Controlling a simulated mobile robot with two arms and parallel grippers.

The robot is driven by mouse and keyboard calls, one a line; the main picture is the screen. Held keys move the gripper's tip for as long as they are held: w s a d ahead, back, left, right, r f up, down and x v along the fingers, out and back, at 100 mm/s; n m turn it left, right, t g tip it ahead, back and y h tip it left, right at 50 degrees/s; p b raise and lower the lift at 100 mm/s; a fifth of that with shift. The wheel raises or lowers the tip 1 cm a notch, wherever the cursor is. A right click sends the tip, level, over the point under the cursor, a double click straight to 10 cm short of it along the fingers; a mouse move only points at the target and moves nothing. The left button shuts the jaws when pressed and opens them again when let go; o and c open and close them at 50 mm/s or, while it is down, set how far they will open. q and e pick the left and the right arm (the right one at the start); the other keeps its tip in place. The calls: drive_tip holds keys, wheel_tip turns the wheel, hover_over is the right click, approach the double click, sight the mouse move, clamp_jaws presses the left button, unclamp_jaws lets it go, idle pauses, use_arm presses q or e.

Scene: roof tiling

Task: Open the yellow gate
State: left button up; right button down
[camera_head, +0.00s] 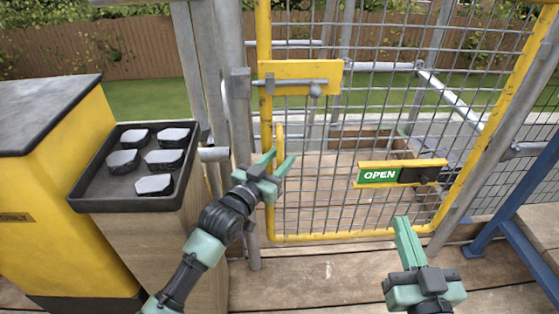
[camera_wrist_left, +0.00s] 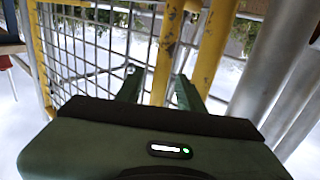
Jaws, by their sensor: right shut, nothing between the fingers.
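The yellow gate (camera_head: 355,237), a yellow frame with grey wire mesh, stands upright and looks closed against the grey post (camera_head: 240,120). A yellow plate with a grey bolt (camera_head: 300,82) is at its upper left. A vertical yellow handle bar (camera_head: 279,135) is below it. My left gripper (camera_head: 279,159) is open at the lower part of this bar. In the left wrist view a yellow bar (camera_wrist_left: 165,50) shows between the spread fingers (camera_wrist_left: 160,90); contact cannot be told. My right gripper (camera_head: 404,224) is shut and empty, low in front of the gate's right part.
A green OPEN sign (camera_head: 380,176) sits on a yellow bracket on the gate. A black tray (camera_head: 92,203) with several grey-topped pieces is at left, beside a yellow cabinet (camera_head: 50,190). A blue frame (camera_head: 488,232) stands at right. Wooden planks (camera_head: 310,285) form the floor.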

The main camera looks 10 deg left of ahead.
use_arm(q)
drive_tip(key=shift+c, duration=0.4)
clamp_jaws()
idle(1.1)
